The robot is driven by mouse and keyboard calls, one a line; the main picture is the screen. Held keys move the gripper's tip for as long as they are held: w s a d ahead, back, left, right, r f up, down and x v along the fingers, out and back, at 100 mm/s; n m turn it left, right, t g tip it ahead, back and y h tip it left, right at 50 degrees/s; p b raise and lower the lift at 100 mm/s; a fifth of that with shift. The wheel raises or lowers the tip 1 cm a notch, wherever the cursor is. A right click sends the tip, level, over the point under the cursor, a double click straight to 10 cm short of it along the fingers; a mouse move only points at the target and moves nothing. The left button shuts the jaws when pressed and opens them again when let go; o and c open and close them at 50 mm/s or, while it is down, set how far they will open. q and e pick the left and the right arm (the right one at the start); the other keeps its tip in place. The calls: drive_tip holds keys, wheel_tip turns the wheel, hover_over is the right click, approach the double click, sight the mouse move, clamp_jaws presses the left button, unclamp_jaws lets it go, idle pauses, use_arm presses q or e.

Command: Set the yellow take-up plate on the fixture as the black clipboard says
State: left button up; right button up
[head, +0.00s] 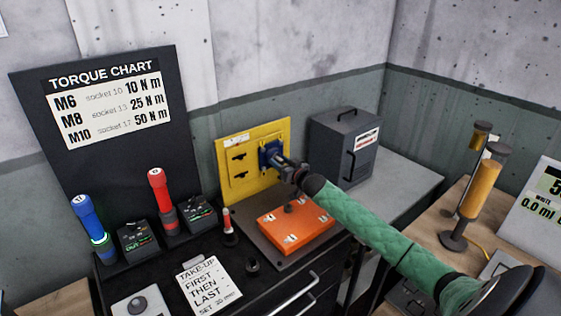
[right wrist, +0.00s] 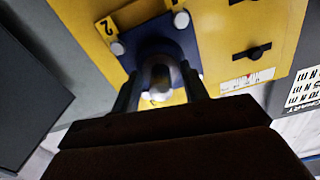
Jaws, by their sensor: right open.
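A yellow upright plate (head: 228,160) with dark slots stands at the back of a dark base; it also shows in the right wrist view (right wrist: 215,30). A blue block (head: 265,155) sits on its right part, and in the right wrist view the block (right wrist: 132,50) carries a pale round knob. My right gripper (head: 288,165) is at the block. Its open fingers (right wrist: 158,90) stand on both sides of the knob; I cannot tell whether they touch it. The clipboard sheet (head: 208,285) reads "TAKE-UP FIRST THEN LAST", with a smaller line below. My left gripper is out of view.
An orange plate (head: 295,228) with bolts lies on the dark base below my right arm. A grey cabinet (head: 344,150) stands to the right. Blue (head: 92,222) and red (head: 160,195) torque tools stand at left, below the torque chart (head: 108,105). An amber cylinder (head: 480,190) is far right.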

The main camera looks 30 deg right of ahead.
clamp_jaws()
drive_tip(key=shift+d, duration=0.55)
drive_tip(key=shift+c, duration=0.8)
unclamp_jaws()
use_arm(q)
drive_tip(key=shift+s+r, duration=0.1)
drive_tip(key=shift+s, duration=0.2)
use_arm(e)
drive_tip(key=shift+o, duration=0.8)
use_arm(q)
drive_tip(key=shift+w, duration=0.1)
